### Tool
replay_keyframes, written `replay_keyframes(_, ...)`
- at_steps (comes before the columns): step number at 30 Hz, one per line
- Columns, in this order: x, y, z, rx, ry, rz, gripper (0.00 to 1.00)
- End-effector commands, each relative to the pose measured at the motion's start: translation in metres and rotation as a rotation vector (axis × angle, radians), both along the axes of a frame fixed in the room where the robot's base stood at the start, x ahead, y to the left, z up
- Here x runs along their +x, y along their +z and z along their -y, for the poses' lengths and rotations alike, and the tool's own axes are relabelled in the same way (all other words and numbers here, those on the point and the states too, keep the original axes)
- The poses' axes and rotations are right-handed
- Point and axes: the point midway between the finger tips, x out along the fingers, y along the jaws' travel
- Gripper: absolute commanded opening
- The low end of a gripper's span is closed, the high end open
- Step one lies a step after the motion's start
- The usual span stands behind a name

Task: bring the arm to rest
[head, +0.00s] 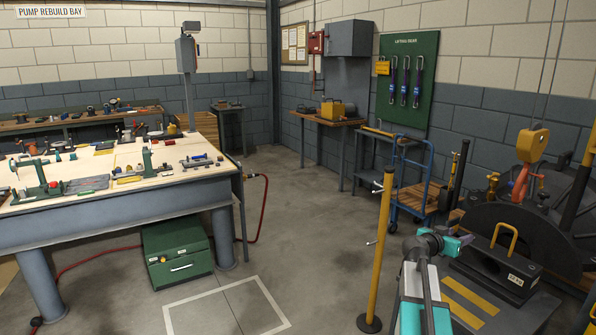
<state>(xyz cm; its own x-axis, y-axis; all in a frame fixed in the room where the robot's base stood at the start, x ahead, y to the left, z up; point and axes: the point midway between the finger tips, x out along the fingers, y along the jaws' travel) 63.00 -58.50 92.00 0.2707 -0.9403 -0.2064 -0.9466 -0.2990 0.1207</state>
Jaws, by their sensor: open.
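My arm rises at the bottom right of the head view, folded, with teal and grey links. My gripper (462,241) is at its upper end, small in the picture and partly hidden by the wrist. It is open, and I see nothing held in it. It is in the air, right of a yellow post (381,250) and in front of a dark block with a yellow handle (494,272). The gap between them is hard to judge.
A large workbench (120,208) with green fixtures and small parts stands at left, a green cabinet (178,252) under it. A blue trolley (411,180) and a hanging yellow hoist (532,143) are at right. The middle floor is clear around a white-outlined square (228,308).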

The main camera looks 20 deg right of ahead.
Motion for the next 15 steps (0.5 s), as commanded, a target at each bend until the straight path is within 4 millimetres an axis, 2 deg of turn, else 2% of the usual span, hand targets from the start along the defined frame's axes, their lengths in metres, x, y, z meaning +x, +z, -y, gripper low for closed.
replay_keyframes(1, 0.010, -0.019, -0.015, 0.022, 0.020, -0.015, 0.42)
replay_keyframes(6, 0.034, -0.081, -0.061, 0.100, 0.073, -0.060, 0.42)
replay_keyframes(15, 0.051, -0.190, -0.147, 0.240, 0.154, -0.176, 0.42)
